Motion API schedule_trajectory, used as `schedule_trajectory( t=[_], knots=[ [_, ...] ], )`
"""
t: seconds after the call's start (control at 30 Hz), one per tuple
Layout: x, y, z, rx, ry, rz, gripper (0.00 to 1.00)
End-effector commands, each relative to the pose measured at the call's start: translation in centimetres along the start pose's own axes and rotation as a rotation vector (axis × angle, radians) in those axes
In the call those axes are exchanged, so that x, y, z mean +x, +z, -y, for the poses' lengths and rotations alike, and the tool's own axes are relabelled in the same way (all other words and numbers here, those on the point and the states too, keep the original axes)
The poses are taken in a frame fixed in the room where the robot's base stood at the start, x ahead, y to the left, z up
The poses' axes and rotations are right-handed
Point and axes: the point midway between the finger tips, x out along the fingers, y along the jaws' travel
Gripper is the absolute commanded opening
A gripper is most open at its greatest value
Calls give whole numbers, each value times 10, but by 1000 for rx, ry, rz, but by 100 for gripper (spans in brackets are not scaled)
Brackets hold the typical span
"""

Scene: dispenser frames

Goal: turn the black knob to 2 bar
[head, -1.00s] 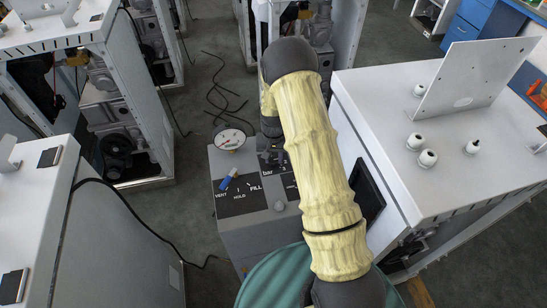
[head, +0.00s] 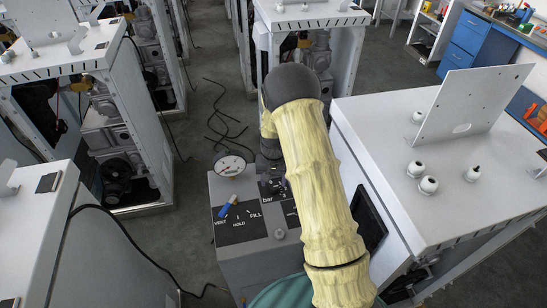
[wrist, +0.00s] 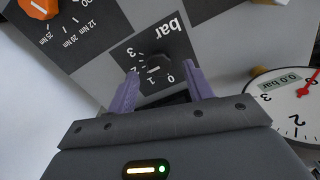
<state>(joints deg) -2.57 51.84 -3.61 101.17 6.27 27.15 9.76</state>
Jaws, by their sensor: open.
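The black knob (wrist: 157,69) sits on a dark plate marked "bar" with numbers 0 to 3, seen upside down in the wrist view. A small light mark shows on the knob; I cannot tell surely which number it points at. My gripper (wrist: 161,76) is open, its two purple fingers at either side of the knob. I cannot tell whether they touch it or how deep they reach. In the head view my arm covers the gripper, and the bar plate (head: 267,198) shows only partly. The pressure gauge (wrist: 294,101) has a red needle and reads 0.0 bar.
A blue-handled valve (head: 228,207) marked VENT, HOLD, FILL stands left of the bar plate. An orange knob (wrist: 38,7) with Nm marks is beyond it in the wrist view. A white cabinet (head: 450,215) stands close on the right. Grey floor lies left of the dispenser.

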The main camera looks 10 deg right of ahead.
Motion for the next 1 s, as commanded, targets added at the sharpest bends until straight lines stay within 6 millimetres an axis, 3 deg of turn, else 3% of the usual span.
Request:
schedule_trajectory(
  t=[0.7,1.0],
  knots=[
    [-135,-1,1,0,-1,-4,52],
    [-152,0,0,0,1,1,52]
  ],
)
